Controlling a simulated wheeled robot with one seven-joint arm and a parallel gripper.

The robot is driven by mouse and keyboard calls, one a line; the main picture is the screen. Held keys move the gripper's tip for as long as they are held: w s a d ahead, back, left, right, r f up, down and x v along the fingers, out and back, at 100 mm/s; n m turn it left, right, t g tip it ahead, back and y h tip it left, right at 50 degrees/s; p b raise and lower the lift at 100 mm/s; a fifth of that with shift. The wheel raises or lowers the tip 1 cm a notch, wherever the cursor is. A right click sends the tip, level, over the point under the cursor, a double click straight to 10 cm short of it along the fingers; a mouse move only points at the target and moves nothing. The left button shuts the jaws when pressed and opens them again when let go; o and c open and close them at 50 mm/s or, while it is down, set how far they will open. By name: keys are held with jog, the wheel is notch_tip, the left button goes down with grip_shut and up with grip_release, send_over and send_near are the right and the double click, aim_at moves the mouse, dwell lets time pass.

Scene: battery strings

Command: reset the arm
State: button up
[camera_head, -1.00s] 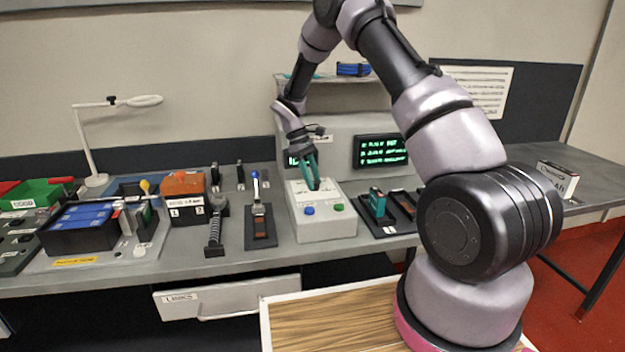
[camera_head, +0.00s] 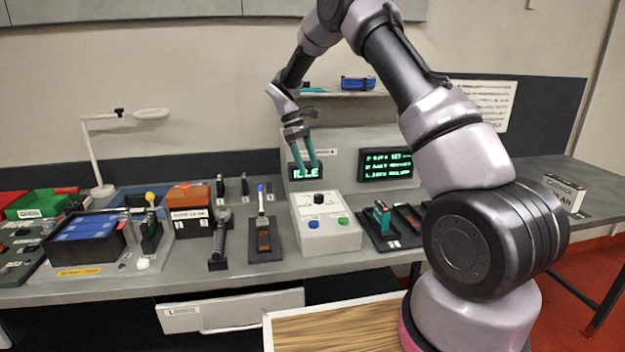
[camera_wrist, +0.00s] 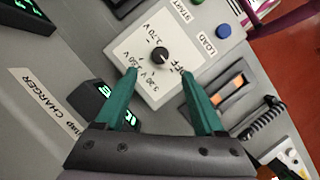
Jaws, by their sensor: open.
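My gripper (camera_head: 308,167) has teal fingers and hangs above and behind the white control box (camera_head: 330,238), in front of the display panel. It is open and empty. In the wrist view my gripper (camera_wrist: 160,80) has its fingers spread, with the box's black rotary knob (camera_wrist: 159,55) visible beyond and between the tips. The knob also shows in the head view (camera_head: 319,199), clear of the fingers. The box has a blue button (camera_head: 313,224) and a green button (camera_head: 342,221).
A left screen (camera_head: 305,172) reads "IDLE", partly behind the fingers; a right screen (camera_head: 387,165) shows green text. Left of the box stand a lever switch (camera_head: 263,230), an orange-topped box (camera_head: 190,212) and a blue-celled battery tray (camera_head: 60,250). A lamp (camera_head: 100,150) stands at the far left.

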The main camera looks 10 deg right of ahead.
jog(key=shift+w+a+r, duration=0.15)
jog(key=shift+a+r, duration=0.05)
jog(key=shift+r, duration=0.4)
jog(key=shift+r, duration=0.1)
